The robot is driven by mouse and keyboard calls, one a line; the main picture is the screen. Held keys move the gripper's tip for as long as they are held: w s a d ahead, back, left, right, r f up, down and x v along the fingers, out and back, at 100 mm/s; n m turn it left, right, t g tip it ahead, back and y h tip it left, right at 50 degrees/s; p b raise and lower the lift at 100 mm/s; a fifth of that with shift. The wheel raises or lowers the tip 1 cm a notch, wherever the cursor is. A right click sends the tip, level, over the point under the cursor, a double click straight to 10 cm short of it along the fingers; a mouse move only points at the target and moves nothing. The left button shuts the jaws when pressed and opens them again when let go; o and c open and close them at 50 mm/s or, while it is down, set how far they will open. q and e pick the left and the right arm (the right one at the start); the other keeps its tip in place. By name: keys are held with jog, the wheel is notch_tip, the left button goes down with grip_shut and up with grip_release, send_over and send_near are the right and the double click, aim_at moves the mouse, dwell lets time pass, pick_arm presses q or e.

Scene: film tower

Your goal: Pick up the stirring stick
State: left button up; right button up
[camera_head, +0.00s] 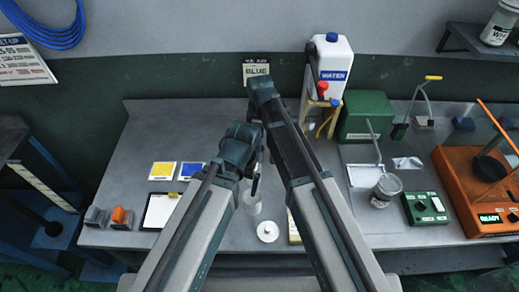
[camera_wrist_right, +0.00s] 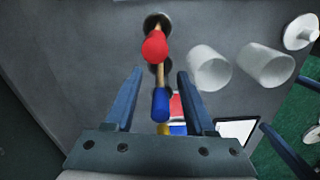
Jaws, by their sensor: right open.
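In the right wrist view my right gripper (camera_wrist_right: 158,74) is open. Its two jaws stand apart with a thin wooden stick (camera_wrist_right: 158,78) showing between and beyond them. A rounded red end (camera_wrist_right: 155,46) and a blue grip (camera_wrist_right: 160,104) lie along the same line; I cannot tell whether both belong to this stick. Neither jaw visibly touches it. In the head view my right gripper (camera_head: 257,168) shows only partly, dark, above the middle of the bench. My arms hide the stick there. I cannot make out my left gripper.
A clipboard (camera_head: 160,211) and coloured cards (camera_head: 163,171) lie left. The water jug (camera_head: 335,60) and green box (camera_head: 367,116) stand right.

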pick_arm(q)
jog(key=shift+f, duration=0.7)
pick_arm(e)
jog(key=shift+f, duration=0.7)
grip_shut()
pick_arm(q)
jog(key=shift+r, duration=0.1)
pick_arm(e)
jog(key=shift+r, duration=0.1)
